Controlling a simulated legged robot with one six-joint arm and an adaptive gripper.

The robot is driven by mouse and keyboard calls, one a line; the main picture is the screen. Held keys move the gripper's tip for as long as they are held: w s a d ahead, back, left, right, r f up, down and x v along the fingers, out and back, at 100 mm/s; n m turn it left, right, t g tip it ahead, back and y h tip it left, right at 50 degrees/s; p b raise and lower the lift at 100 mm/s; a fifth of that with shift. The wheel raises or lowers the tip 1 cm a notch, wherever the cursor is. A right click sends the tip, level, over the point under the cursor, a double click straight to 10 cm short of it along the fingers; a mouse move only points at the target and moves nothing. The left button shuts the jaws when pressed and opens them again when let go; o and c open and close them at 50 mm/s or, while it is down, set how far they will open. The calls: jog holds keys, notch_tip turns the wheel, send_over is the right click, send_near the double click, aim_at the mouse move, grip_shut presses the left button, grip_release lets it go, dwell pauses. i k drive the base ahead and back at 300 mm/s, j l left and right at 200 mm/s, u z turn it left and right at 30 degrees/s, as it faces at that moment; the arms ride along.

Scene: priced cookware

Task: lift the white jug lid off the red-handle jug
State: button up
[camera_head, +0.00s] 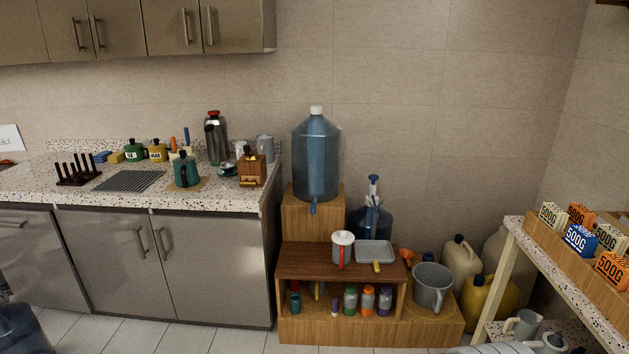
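The red-handle jug (338,256) is a light grey jug standing upright on the brown top of a low wooden stand. Its red handle (341,259) faces the camera. The white jug lid (343,238) sits on top of the jug, covering its mouth. My gripper is not in this view, so its opening and its place relative to the lid do not show.
A grey tray (374,250) with a yellow handle lies right of the jug. A large blue water bottle (317,158) stands behind left on a higher wooden block. A grey bucket (432,288) stands at right. Several coloured bottles (368,299) fill the shelf below.

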aim_at(341, 237)
jog(key=i, duration=0.9)
jog(key=i+z, duration=0.15)
jog(key=i, duration=0.8)
jog(key=i+j, duration=0.2)
jog(key=i, duration=0.7)
jog(key=z, duration=0.05)
